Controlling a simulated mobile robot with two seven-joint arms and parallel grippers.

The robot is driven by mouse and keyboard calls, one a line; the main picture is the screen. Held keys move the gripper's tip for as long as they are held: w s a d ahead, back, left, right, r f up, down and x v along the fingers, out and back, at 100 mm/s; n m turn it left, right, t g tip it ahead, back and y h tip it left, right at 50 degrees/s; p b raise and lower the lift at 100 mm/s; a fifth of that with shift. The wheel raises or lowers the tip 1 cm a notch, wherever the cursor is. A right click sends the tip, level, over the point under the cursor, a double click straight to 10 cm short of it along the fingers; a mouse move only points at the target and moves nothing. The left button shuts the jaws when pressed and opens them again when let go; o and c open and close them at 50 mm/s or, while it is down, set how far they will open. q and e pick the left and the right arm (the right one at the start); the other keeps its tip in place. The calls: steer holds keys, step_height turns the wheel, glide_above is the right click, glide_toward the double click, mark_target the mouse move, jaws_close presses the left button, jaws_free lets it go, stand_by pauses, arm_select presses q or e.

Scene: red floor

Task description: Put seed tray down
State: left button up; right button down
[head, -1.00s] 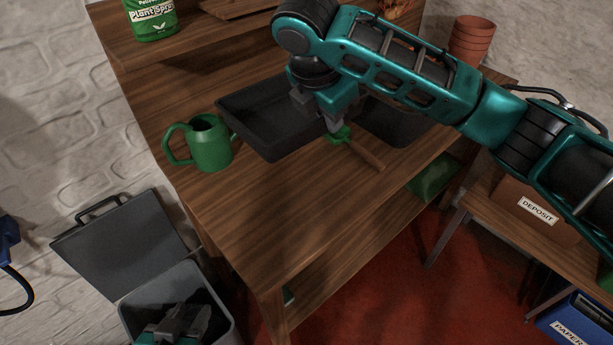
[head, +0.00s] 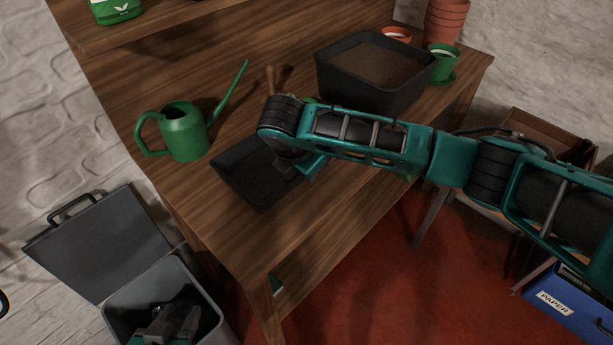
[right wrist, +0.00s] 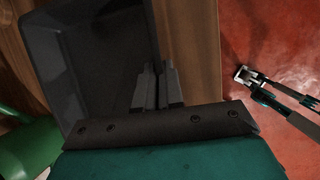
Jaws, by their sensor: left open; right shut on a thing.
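The seed tray (head: 243,172) is a black, shallow, empty rectangular tray at the front of the wooden bench, beside its front edge. It fills the upper left of the right wrist view (right wrist: 95,50). My right gripper (right wrist: 158,85) is shut on the tray's wall; in the head view my arm hides most of it. I cannot tell whether the tray's underside touches the bench (head: 235,235). My left gripper (head: 165,328) is open and empty over the grey bin, low at the left of the head view.
A green watering can (head: 184,132) stands left of the tray. A black tub of soil (head: 330,80) and a green cup (head: 442,62) stand at the back right. A wooden handle (head: 270,78) shows behind my arm. The lidded grey bin (head: 120,300) is at the lower left.

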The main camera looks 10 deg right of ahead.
step_height(320, 180, down, 2)
steer(key=shift+f, duration=0.1)
steer(key=c, duration=1.3)
jaws_free()
steer(key=shift+o, duration=0.2)
steer(key=p+v, duration=0.2)
steer(key=v, duration=1)
steer(key=shift+w, duration=0.1)
